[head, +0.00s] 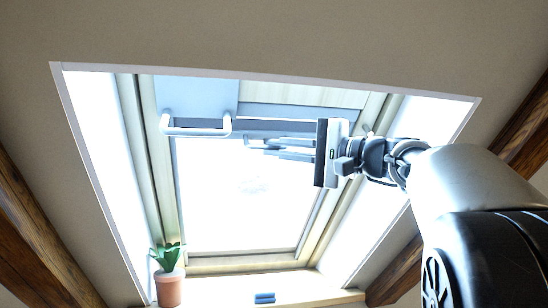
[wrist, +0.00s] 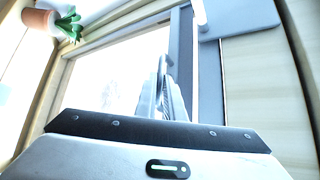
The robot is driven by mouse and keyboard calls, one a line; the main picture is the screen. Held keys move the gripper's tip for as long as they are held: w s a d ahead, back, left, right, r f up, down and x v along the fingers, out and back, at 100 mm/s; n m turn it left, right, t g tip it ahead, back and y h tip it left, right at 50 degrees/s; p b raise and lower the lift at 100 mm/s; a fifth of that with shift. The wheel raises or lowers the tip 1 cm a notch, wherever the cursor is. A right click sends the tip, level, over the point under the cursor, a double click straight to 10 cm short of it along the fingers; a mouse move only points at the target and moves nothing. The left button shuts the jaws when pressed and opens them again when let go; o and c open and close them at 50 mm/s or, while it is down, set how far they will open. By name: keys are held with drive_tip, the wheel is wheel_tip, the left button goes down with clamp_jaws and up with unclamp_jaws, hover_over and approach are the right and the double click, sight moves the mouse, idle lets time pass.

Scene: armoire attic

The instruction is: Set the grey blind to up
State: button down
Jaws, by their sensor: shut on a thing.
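The grey blind (head: 300,129) shows as a narrow grey band across the top of the skylight window, high up near the frame's upper edge. It also shows in the wrist view as a long grey strip (wrist: 184,48). My gripper (head: 252,145) comes in from the right, just below this band. Its fingers (wrist: 164,75) are close together, shut on the blind's lower edge. The exact grasped part is hidden by the fingers and washed out by glare.
A white bar handle (head: 196,132) juts out to the left of my gripper. A potted plant (head: 169,285) and a small blue object (head: 264,298) are on the sill below. Sloped white reveals and wooden beams (head: 35,240) flank the window.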

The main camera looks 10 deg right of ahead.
drive_tip(key=c, duration=1.8)
unclamp_jaws()
drive_tip(key=shift+c, duration=0.2)
drive_tip(key=b+v, duration=0.2)
drive_tip(key=v, duration=1.5)
drive_tip(key=shift+s+d+b, duration=0.15)
drive_tip(key=shift+s+b, duration=0.05)
drive_tip(key=shift+b, duration=0.2)
drive_tip(key=shift+f, duration=0.1)
